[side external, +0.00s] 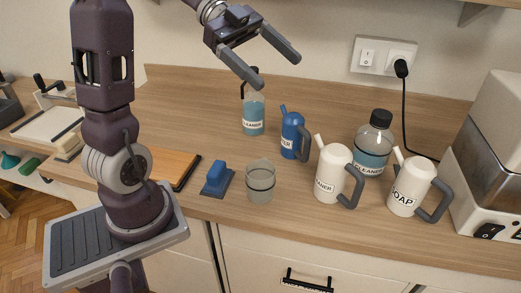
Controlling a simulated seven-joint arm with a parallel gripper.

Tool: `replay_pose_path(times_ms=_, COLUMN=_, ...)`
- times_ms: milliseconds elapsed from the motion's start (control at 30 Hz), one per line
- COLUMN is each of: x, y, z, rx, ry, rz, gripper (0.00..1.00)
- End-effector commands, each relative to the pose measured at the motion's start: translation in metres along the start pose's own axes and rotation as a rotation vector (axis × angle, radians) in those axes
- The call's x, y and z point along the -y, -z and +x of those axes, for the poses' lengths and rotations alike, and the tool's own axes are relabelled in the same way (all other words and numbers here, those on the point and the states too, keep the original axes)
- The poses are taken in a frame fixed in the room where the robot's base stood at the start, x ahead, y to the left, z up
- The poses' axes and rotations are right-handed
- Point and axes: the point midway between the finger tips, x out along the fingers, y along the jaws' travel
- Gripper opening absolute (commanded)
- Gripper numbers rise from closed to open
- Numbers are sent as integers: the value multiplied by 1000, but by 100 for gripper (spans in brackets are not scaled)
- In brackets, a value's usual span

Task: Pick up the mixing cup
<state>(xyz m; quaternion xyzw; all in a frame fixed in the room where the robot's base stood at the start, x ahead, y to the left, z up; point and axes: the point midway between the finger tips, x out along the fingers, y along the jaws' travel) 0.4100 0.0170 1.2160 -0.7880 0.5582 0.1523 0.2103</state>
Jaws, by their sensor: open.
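The likely mixing cup is a clear, open cup (261,183) with a dark band around it. My gripper (272,66) is open and empty. It is raised above the back of the counter, higher in the picture than the cup and well apart from it. The gripper's fingers partly overlap the top of a spray bottle in this view.
A spray bottle (253,115) stands behind. A cutting board (172,167) lies left.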

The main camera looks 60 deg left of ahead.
Motion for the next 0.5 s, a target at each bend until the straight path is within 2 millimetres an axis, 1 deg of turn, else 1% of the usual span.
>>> replay_pose_path(times_ms=33, x=-15, y=-7, z=-7, rx=-4, ry=-76, rz=-48, gripper=88)
replay_pose_path(times_ms=67, x=-26, y=-11, z=-12, rx=-7, ry=-129, rz=-80, gripper=88)
replay_pose_path(times_ms=100, x=-37, y=-19, z=-14, rx=-12, ry=-182, rz=-117, gripper=88)
replay_pose_path(times_ms=167, x=-42, y=-48, z=5, rx=-16, ry=-176, rz=-117, gripper=88)
replay_pose_path(times_ms=200, x=-46, y=-67, z=15, rx=-16, ry=-176, rz=-116, gripper=88)
replay_pose_path(times_ms=267, x=-51, y=-91, z=29, rx=-16, ry=-175, rz=-113, gripper=88)
replay_pose_path(times_ms=300, x=-53, y=-106, z=37, rx=-16, ry=-173, rz=-111, gripper=88)
replay_pose_path(times_ms=400, x=-60, y=-141, z=57, rx=-15, ry=-172, rz=-108, gripper=88)
replay_pose_path(times_ms=500, x=-65, y=-171, z=73, rx=-15, ry=-170, rz=-104, gripper=88)
